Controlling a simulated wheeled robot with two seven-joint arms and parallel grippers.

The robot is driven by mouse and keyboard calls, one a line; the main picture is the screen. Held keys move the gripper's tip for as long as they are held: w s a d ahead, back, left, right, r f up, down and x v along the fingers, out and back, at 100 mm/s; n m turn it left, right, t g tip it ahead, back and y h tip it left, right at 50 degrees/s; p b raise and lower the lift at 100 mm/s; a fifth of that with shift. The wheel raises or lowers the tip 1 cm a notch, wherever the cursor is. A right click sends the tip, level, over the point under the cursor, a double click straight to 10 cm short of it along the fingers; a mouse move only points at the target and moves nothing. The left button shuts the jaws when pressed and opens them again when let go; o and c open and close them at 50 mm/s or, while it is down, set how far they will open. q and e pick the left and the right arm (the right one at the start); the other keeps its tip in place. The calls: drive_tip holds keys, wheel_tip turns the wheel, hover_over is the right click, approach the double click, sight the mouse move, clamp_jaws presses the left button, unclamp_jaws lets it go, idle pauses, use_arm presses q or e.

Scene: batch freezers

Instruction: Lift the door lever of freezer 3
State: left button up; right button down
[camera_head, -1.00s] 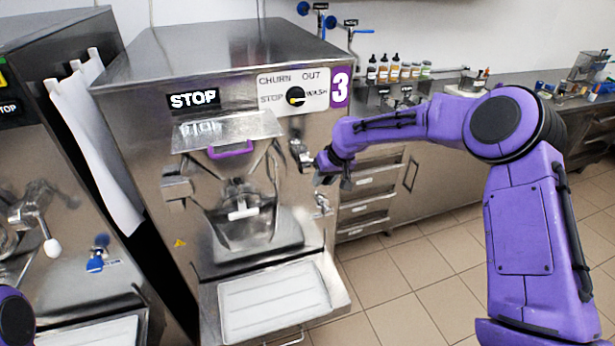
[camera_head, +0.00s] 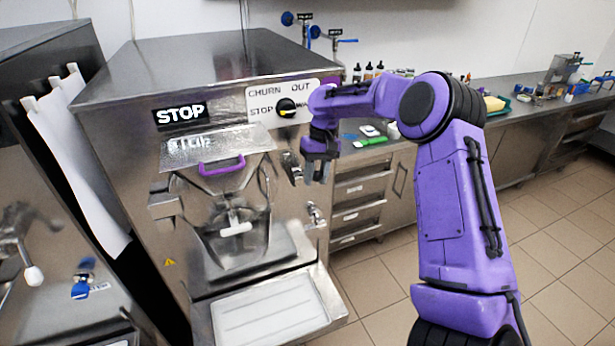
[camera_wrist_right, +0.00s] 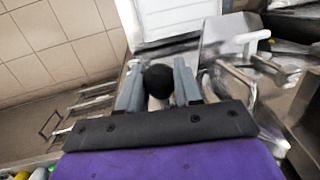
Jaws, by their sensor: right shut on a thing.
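Freezer 3 (camera_head: 130,130) stands at the centre left in the head view, its number plate hidden behind my right arm. Its door has a purple handle (camera_head: 222,166) on the hopper and a white T-handle (camera_head: 236,229) below. The metal door lever (camera_head: 291,168) is at the right edge of the door. My right gripper (camera_head: 317,178) points down beside it. In the right wrist view a round black knob (camera_wrist_right: 158,80) sits between the two grey fingers of my right gripper (camera_wrist_right: 159,88), which are shut on it. The knob is hidden in the head view. My left gripper is not in view.
A white drip tray (camera_head: 268,312) sticks out below the door. The selector dial (camera_head: 285,107) is close to my right forearm. Another freezer (camera_head: 40,190) stands at the left. A counter with drawers (camera_head: 358,192) runs behind my right arm, with bottles on it.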

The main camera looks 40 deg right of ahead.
drive_tip(key=shift+f, duration=0.1)
drive_tip(key=c, duration=0.8)
unclamp_jaws()
drive_tip(key=shift+d+r, duration=0.1)
drive_tip(key=shift+r, duration=0.35)
drive_tip(key=v, duration=0.9)
drive_tip(key=shift+r+b, duration=0.3)
drive_tip(key=shift+r, duration=0.05)
